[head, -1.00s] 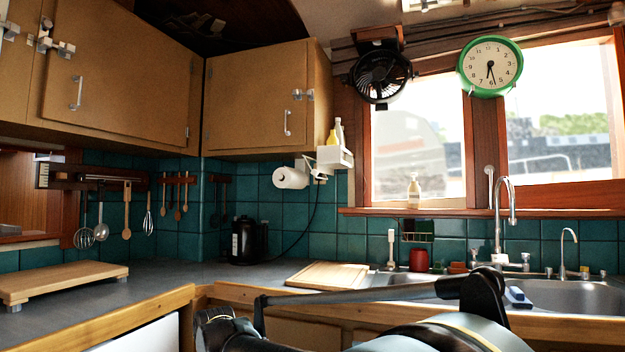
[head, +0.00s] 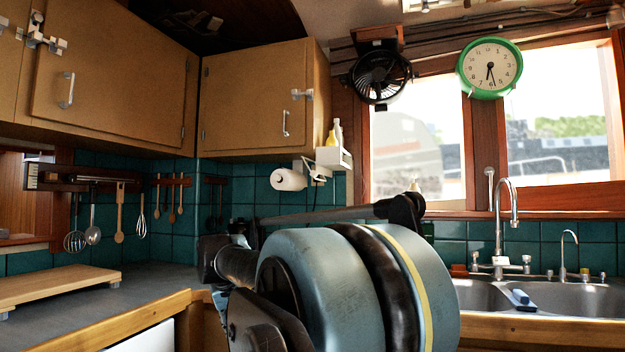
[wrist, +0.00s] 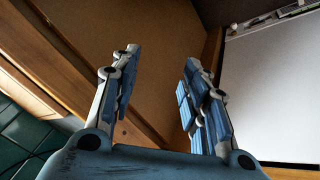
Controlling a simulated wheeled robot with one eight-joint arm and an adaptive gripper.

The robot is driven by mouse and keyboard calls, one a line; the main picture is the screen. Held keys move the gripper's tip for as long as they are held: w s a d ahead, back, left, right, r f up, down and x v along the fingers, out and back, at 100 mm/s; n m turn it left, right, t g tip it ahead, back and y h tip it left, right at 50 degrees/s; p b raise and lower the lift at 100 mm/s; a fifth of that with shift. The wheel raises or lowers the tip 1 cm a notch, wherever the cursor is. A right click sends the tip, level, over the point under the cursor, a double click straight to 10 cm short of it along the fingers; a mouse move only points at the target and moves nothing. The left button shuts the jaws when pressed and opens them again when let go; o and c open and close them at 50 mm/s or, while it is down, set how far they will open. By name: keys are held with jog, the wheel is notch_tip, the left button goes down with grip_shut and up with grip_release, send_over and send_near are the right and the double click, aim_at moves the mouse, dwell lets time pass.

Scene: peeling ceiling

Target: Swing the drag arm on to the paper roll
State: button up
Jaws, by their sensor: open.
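The white paper roll (head: 289,180) hangs on the teal tiled wall below the right-hand wall cupboard in the head view. A small pale holder part (head: 318,171) shows at its right, below a white shelf. The drag arm is too small to tell apart from this holder, and I cannot tell whether it touches the roll. In the wrist view my gripper (wrist: 162,57) is open, with nothing between its fingers. Neither roll nor drag arm can be made out there. My own arm fills the lower middle of the head view, below the roll, and I cannot clearly see the gripper there.
The white shelf (head: 334,157) holds bottles right beside the holder. The wall cupboard (head: 255,100) overhangs the roll. A wooden board (head: 60,285) lies on the left counter. The sink (head: 590,297) is at right. The wrist view shows a brown panel (wrist: 165,25) and a white panel (wrist: 275,85).

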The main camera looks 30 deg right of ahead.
jog(key=w+d+r+h, duration=0.2)
jog(key=w+d+r, duration=0.3)
jog(key=r, duration=0.4)
jog(key=w+d+r+m+t+h, duration=0.1)
jog(key=w+d+r+h, duration=0.1)
jog(key=w+d+r, duration=0.45)
jog(key=w+d+r+h, duration=0.2)
jog(key=w+d+r, duration=0.1)
jog(key=r, duration=0.7)
jog(key=t+h, duration=0.1)
jog(key=h, duration=0.3)
send_near(311, 173)
jog(key=x, duration=1.2)
jog(key=shift+s, duration=0.15)
grip_shut()
